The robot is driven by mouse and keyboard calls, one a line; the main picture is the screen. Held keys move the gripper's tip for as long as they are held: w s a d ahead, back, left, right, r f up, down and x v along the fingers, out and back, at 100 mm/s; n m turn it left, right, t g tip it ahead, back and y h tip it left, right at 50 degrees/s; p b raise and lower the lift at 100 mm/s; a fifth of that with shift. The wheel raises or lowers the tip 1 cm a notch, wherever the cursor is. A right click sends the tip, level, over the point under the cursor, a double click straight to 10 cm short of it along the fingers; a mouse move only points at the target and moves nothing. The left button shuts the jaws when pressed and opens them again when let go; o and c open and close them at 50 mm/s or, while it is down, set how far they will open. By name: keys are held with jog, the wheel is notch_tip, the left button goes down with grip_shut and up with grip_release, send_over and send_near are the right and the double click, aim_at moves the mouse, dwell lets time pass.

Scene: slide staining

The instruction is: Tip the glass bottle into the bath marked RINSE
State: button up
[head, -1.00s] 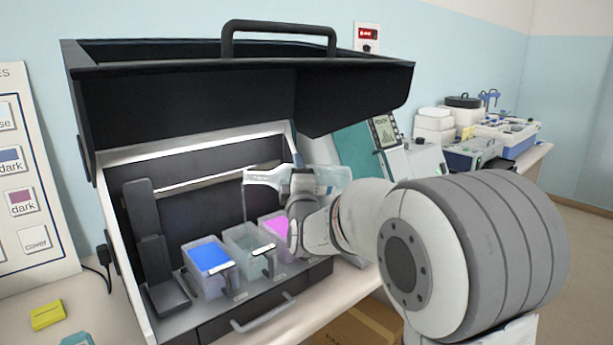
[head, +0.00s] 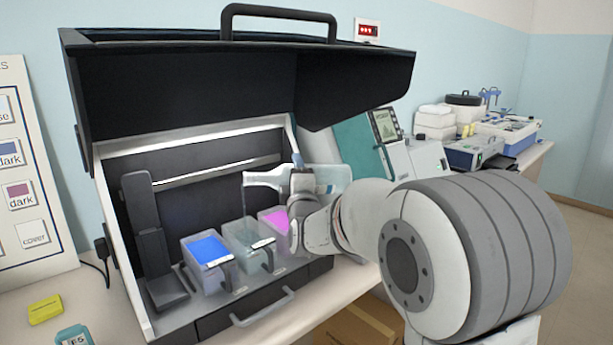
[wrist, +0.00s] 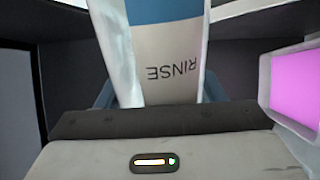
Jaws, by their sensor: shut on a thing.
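The clear glass bottle (head: 265,179) lies about level, its neck to the left and a blue band towards its base. My gripper (head: 303,186) is shut around its body, above the baths. In the wrist view, the bottle's label (wrist: 172,65) reads RINSE, upside down. A thin stream appears to drop from the bottle's mouth towards the middle bath (head: 250,240), which looks clear or grey-green. A blue-filled bath (head: 207,250) stands to its left and a magenta-filled bath (head: 275,221) to its right, partly behind my gripper. The bath markings are too small to read.
The baths stand inside a dark case (head: 240,85) with its lid raised above the bottle. A black upright holder (head: 148,225) stands at the case's left. A yellow block (head: 45,310) lies on the bench at front left.

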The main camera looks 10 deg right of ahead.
jog(key=shift+f+n+b, duration=0.5)
jog(key=shift+f+b, duration=0.9)
jog(key=shift+b, duration=0.2)
jog(key=shift+r, duration=0.2)
dwell(0.4)
jog(key=shift+a+r+n+y, duration=0.1)
jog(key=shift+r+n+y, duration=0.25)
jog(key=shift+n, duration=0.25)
jog(key=shift+a+r+n+y, duration=0.1)
jog(key=shift+r+n+y, duration=0.05)
jog(key=shift+n+y, duration=0.15)
dwell(0.3)
jog(key=shift+r, duration=0.25)
jog(key=shift+f+b, duration=0.2)
jog(key=shift+b, duration=0.2)
dwell(0.4)
jog(key=shift+f+b, duration=0.25)
jog(key=shift+b, duration=0.3)
jog(key=shift+r, duration=0.15)
